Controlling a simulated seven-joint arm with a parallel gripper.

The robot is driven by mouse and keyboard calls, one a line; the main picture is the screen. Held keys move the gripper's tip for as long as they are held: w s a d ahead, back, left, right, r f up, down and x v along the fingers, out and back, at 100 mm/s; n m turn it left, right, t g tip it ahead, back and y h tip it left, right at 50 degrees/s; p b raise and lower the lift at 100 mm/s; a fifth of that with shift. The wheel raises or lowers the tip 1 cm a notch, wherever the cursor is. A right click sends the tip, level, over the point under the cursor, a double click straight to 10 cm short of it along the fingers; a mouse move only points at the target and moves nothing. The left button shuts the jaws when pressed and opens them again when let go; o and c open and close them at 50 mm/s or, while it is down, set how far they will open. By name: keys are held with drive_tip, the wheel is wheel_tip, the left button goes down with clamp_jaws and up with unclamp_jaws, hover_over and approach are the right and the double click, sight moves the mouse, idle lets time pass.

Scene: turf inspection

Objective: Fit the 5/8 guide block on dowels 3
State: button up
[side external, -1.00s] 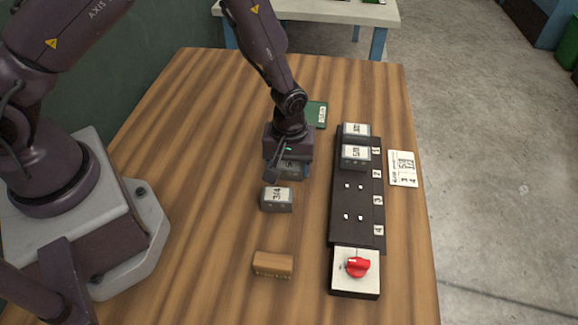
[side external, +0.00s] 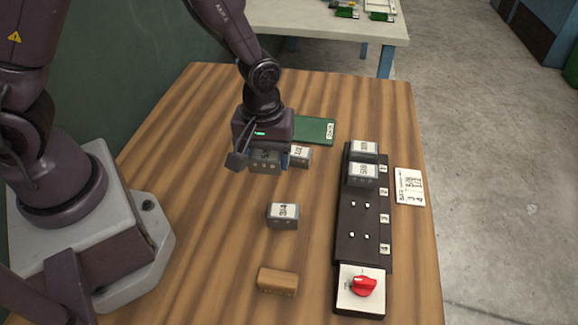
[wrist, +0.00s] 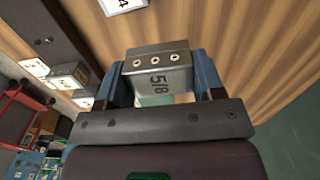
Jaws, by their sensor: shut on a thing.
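My gripper (side external: 262,158) is shut on a grey block with a dark top and three holes in one face. In the wrist view this 5/8 guide block (wrist: 158,75) sits between the blue fingers, its "5/8" label readable. In the side view the held block (side external: 264,163) is above the table, left of the dark board (side external: 345,200). A second bare pair, dowels 4 (side external: 359,235), is nearer the red knob. Grey blocks (side external: 362,174) cover positions 1 and 2.
A grey block (side external: 300,156) stands just right of my gripper, and a 3/4 block (side external: 282,215) stands nearer. A wooden block (side external: 277,281) lies at the front. A red knob (side external: 364,287) sits at the board's near end. A green pad (side external: 314,130) and a white card (side external: 410,186) lie flat.

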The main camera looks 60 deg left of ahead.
drive_tip(key=s+a+r, duration=0.1)
drive_tip(key=s+r, duration=0.2)
drive_tip(key=s, duration=0.4)
hover_over(360, 207)
drive_tip(key=shift+f, duration=0.9)
drive_tip(key=shift+f, duration=0.1)
drive_tip(key=shift+f, duration=2.8)
drive_tip(key=shift+f, duration=1.1)
